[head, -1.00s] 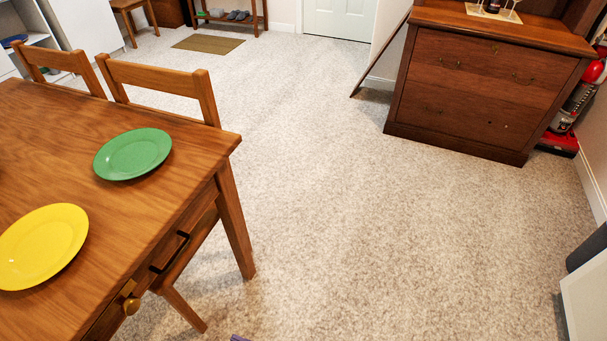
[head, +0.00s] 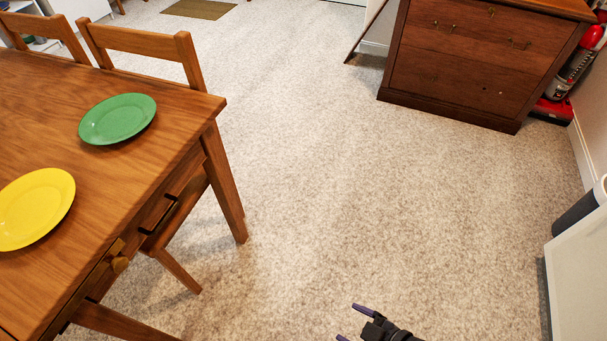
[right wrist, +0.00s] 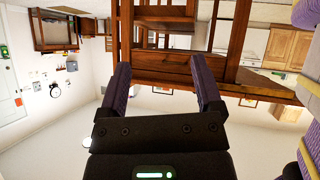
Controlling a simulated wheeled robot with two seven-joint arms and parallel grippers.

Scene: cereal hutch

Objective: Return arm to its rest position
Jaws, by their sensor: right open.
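My right gripper (head: 348,322) shows at the bottom of the head view, with two dark purple fingers apart and nothing between them. It is over the carpet, to the right of the wooden table (head: 40,112), and touches nothing that I can see. The right wrist view shows the same gripper (right wrist: 160,64) open and empty, with the room upside down and brown wooden furniture beyond the fingers. Most of my right arm is out of the head view. My left gripper is not in view.
A green plate (head: 117,119) and a yellow plate (head: 35,208) lie on the table. Chairs (head: 140,42) stand at it. A brown hutch (head: 462,65) stands at the back right, and a pale panel (head: 580,275) at the right edge. The carpet (head: 300,190) between is clear.

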